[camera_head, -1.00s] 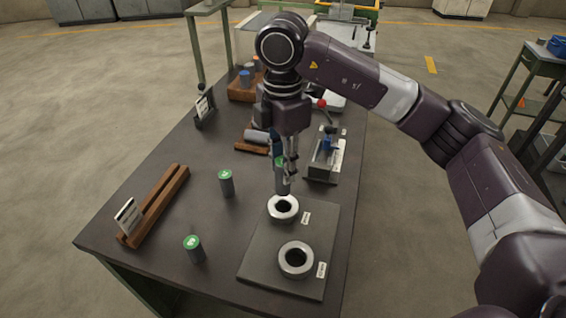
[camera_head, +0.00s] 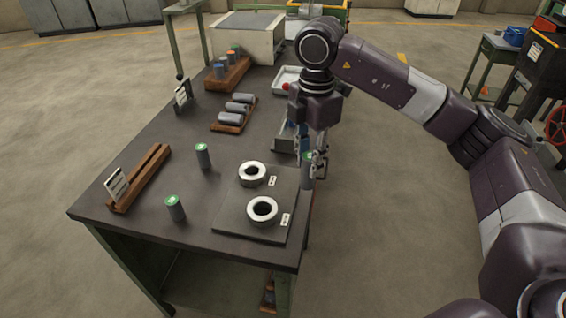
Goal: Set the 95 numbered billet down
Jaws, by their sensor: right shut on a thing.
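My right gripper (camera_head: 314,158) points down at the table's right edge. It is shut on a dark cylindrical billet with a green top (camera_head: 307,172), held upright beside the grey plate. The number on this billet is too small to read. The grey plate (camera_head: 233,213) carries two white rings with dark holes, a far ring (camera_head: 252,173) and a near ring (camera_head: 262,210), each with a small label. Two other green-topped billets stand upright on the table left of the plate, a far one (camera_head: 204,157) and a near one (camera_head: 175,208). My left gripper is not in view.
An empty wooden V-rack (camera_head: 140,180) with a sign lies at the left edge. A wooden rack (camera_head: 229,127) holds lying billets; a wooden block (camera_head: 228,84) farther back holds upright ones. A device stands behind the gripper. The table's middle left is bare.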

